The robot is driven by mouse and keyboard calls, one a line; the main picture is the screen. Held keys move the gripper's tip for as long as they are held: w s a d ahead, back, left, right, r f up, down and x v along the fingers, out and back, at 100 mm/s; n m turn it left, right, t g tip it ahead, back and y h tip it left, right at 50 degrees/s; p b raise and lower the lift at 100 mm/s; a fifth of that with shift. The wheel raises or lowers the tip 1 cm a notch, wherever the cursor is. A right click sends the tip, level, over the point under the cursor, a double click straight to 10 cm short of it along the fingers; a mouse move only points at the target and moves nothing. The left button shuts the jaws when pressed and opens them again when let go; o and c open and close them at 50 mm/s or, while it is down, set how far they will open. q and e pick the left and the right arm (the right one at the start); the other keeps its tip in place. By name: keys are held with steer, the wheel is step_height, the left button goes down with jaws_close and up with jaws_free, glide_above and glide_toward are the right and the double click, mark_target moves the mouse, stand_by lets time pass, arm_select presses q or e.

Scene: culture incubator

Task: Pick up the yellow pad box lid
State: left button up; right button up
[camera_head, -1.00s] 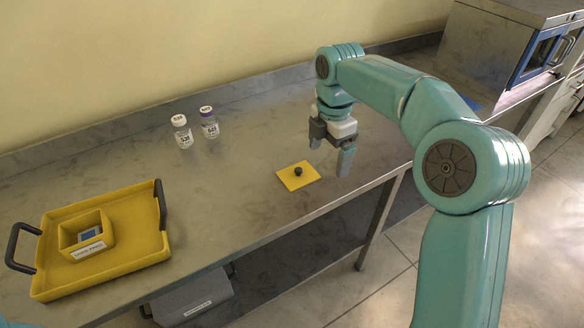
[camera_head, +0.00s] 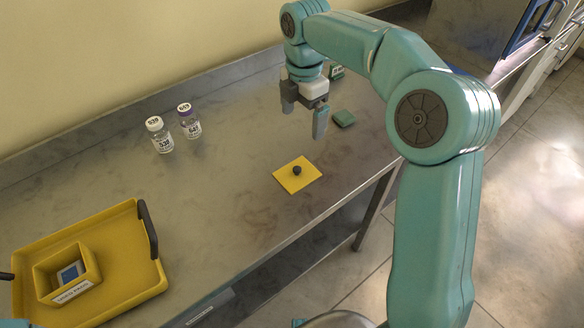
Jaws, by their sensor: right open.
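The yellow pad box lid (camera_head: 287,179) lies flat on the steel bench. It is a thin yellow square with a dark round knob (camera_head: 297,170) in its middle. My right gripper (camera_head: 304,122) is open and empty. It points down above the bench, beyond the lid and slightly to its right, apart from it. The open yellow pad box (camera_head: 90,263) with a white label stands on the yellow tray at the left, with a blue-grey item inside. My left gripper is not in view.
The yellow tray (camera_head: 125,225) has dark handles. Two labelled bottles, one white-capped (camera_head: 160,136) and one purple-capped (camera_head: 189,122), stand near the wall. A green box (camera_head: 336,71) and a green lid-like piece (camera_head: 343,118) lie near my right arm. Bench around the yellow lid is clear.

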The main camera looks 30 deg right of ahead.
glide_above(302, 170)
step_height(302, 170, down, 10)
steer(key=shift+a+r+b, duration=0.1)
steer(key=shift+r+b, duration=0.15)
steer(key=shift+b, duration=0.2)
steer(key=shift+s+f, duration=0.2)
steer(key=shift+f, duration=0.15)
step_height(302, 170, down, 5)
steer(key=shift+f, duration=0.1)
steer(key=shift+w+f, duration=0.15)
steer(key=shift+f, duration=0.25)
steer(key=shift+r, duration=0.1)
steer(key=c, duration=0.6)
steer(key=shift+c, duration=0.7)
